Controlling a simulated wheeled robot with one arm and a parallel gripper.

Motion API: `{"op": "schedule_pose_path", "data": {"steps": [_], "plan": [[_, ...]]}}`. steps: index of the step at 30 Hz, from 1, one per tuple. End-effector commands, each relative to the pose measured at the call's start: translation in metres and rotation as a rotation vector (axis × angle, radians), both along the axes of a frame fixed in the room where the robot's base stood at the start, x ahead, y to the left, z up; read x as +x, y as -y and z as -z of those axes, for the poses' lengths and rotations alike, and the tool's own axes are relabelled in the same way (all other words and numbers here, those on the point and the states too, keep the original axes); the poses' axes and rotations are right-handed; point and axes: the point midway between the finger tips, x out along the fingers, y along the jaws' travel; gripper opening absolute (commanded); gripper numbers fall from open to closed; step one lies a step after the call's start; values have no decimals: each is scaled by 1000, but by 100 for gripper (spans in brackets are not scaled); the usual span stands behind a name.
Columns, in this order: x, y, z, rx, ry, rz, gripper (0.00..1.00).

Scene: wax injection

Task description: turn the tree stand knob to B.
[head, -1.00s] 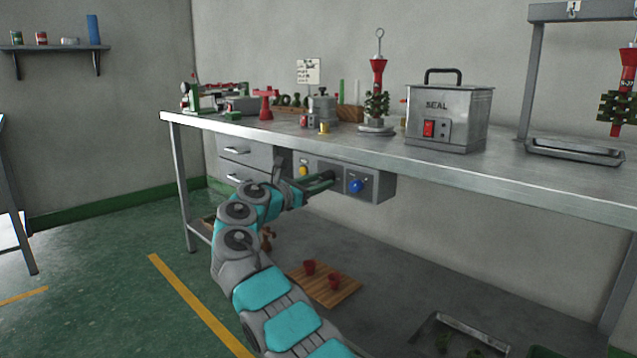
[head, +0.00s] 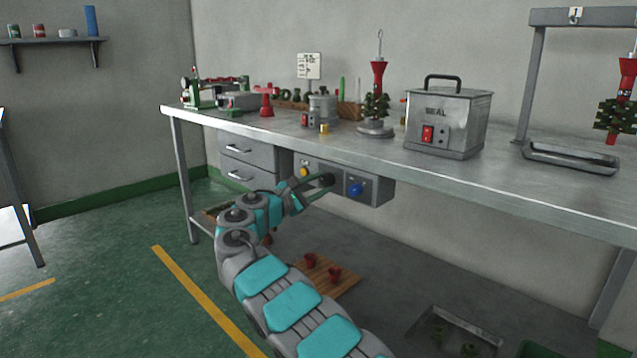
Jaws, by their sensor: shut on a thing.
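A grey control panel (head: 373,195) hangs under the front edge of the bench. It carries a yellow knob (head: 303,171) at left, a dark knob (head: 327,179) in the middle and a blue knob (head: 355,189) at right. My gripper (head: 322,183) reaches the panel from the lower left and is shut on the dark middle knob. The fingers partly hide this knob. Its pointer and the panel letters are too small to read, so its setting cannot be told. A tree stand (head: 375,130) with a dark green tree and a red top stands on the bench above.
The steel bench (head: 480,170) holds a SEAL box (head: 447,125) and small tools. Drawers (head: 247,165) sit left of the panel. The green floor at left is clear.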

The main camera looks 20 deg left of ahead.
Motion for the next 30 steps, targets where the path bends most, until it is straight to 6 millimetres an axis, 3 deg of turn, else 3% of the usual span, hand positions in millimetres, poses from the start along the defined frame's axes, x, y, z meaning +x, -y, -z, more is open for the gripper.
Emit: {"op": "schedule_pose_path", "data": {"steps": [30], "plan": [[1, -1, 2, 891, 367, 4, 0]]}}
